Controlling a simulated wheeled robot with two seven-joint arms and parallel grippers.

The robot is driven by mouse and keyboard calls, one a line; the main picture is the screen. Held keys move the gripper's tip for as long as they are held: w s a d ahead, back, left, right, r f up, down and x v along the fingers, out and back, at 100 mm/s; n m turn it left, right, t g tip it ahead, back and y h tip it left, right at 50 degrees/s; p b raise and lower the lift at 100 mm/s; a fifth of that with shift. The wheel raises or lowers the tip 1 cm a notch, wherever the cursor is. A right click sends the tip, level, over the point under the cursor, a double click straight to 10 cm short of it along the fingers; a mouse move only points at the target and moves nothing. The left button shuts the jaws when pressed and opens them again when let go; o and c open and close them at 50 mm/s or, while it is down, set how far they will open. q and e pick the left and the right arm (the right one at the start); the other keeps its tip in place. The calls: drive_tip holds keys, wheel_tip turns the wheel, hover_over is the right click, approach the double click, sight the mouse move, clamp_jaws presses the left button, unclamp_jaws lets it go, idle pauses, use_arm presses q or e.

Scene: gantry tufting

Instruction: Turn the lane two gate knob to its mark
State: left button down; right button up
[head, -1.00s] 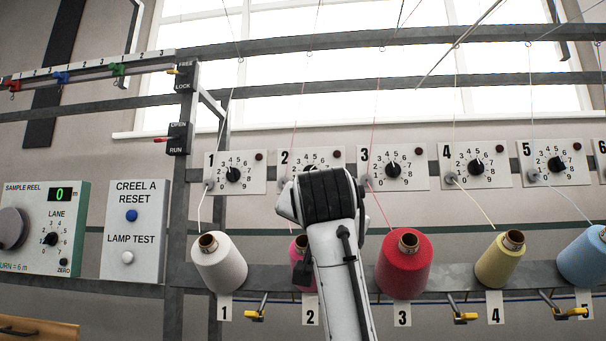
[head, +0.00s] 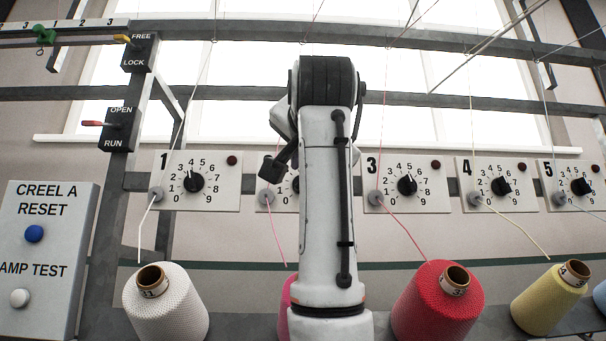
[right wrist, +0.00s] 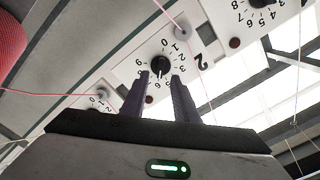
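The lane two plate (right wrist: 196,72), marked 2, shows in the right wrist view with its black gate knob (right wrist: 160,66) and number ring. Where the knob's pointer stands, and any target mark, I cannot make out. My right gripper (right wrist: 160,75) is open, its two dark fingers on either side of the knob's near edge with gaps showing; I see no clear contact. In the head view my right arm covers most of the lane two plate (head: 272,203), leaving its left part and a sliver of knob. My left gripper is not in view.
Neighbouring plates one (head: 222,192) and three (head: 436,200) flank lane two closely. Below stand a white cone (head: 165,308), a red cone (head: 437,302) and a yellow cone (head: 540,303). Thin yarns run up past the plates. A reset panel (head: 75,228) is at left.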

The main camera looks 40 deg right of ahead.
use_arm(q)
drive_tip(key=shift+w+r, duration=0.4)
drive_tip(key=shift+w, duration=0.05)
use_arm(e)
drive_tip(key=x, duration=0.4)
drive_tip(key=shift+w, duration=0.15)
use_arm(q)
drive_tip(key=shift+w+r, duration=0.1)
use_arm(e)
clamp_jaws()
use_arm(q)
drive_tip(key=shift+p, duration=0.3)
